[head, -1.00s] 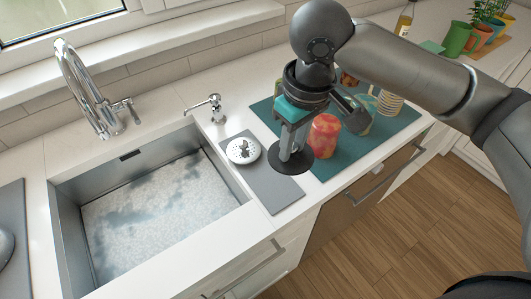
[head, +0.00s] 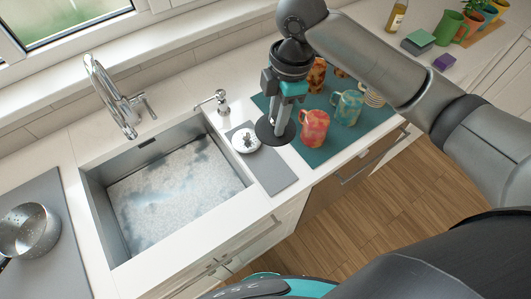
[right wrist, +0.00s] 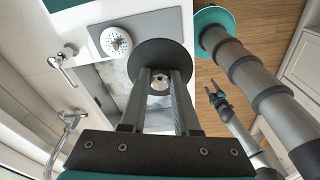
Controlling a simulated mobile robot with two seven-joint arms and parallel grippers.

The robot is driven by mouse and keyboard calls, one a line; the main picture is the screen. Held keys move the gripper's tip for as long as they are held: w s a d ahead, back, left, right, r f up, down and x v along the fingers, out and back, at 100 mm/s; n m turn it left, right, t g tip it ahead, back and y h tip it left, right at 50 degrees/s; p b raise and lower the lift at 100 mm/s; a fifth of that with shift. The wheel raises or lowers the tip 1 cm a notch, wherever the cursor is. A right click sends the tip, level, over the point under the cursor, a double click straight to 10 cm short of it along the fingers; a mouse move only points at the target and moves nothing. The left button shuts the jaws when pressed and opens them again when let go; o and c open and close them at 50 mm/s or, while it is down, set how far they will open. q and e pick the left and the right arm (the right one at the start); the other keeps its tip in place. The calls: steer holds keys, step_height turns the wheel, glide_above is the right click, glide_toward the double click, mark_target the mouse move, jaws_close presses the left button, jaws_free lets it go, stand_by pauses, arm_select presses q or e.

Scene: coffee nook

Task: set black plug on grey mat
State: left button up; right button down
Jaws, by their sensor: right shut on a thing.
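The black plug (head: 263,131) is a flat round disc with a shiny knob. My right gripper (head: 280,122) is shut on the knob and holds the plug above the counter, by the back right edge of the grey mat (head: 276,177). The right wrist view shows the disc (right wrist: 161,50) beyond the fingertips (right wrist: 160,80), with the grey mat (right wrist: 158,22) partly hidden behind it. I cannot tell the exact height of the plug. My left gripper (right wrist: 216,94) appears small in the right wrist view, empty, its fingers apart.
A white strainer (head: 246,140) sits on the mat's back left part; the mat's front is bare. The sink (head: 175,190) is left. A teal mat (head: 322,155) with several mugs, including a red one (head: 314,128), is close on the right. A soap dispenser (head: 221,101) stands behind.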

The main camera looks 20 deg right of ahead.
step_height(320, 180, down, 14)
steer(key=shift+f+b, duration=0.25)
steer(key=shift+b, duration=0.15)
steer(key=shift+f, duration=2.15)
steer(key=shift+f+b, duration=0.2)
steer(key=shift+b, duration=0.1)
steer(key=c, duration=0.6)
jaws_free()
steer(key=shift+c, duration=0.2)
step_height(320, 180, up, 12)
steer(key=d+p, duration=0.1)
steer(key=shift+d+r, duration=0.2)
steer(key=shift+d, duration=0.05)
